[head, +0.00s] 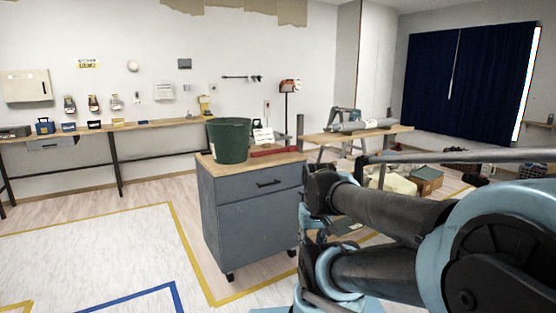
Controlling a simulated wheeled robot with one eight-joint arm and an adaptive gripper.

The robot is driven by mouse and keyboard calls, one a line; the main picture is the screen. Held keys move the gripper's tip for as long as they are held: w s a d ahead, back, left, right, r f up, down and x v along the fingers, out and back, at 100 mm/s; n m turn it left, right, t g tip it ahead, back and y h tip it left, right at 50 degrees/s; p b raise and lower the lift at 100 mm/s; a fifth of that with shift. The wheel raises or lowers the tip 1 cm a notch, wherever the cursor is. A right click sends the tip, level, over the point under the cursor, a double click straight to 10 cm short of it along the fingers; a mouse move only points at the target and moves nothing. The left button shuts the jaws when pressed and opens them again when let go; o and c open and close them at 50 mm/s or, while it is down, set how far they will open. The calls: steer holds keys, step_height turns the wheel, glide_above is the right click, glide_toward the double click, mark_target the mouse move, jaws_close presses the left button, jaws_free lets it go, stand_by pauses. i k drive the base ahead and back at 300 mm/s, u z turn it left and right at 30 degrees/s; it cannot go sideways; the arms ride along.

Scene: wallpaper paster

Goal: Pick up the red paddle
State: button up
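A red, flat, long object that looks like the red paddle (274,152) lies on the wooden top of a grey drawer cabinet (252,215), near its back right part. It is small in the head view, and I cannot make out its full shape. A dark green bucket (229,141) stands to its left on the same top. A small white card (263,136) stands just behind the red object. My arm's dark links and light blue joints fill the lower right, to the right of the cabinet. I cannot make out my gripper's fingers anywhere.
The cabinet stands on castors. Behind it to the right is a wooden worktable (357,134) with a grey tool on it. A long bench (100,128) with several small items runs along the left wall. Boxes clutter the right floor. The left floor is open, with yellow and blue lines.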

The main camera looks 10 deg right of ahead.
mark_target(291, 148)
steer(key=k, duration=0.5)
steer(key=z, duration=0.65)
steer(key=i, duration=2.4)
steer(key=u, duration=0.85)
steer(key=i, duration=0.3)
steer(key=u, duration=0.05)
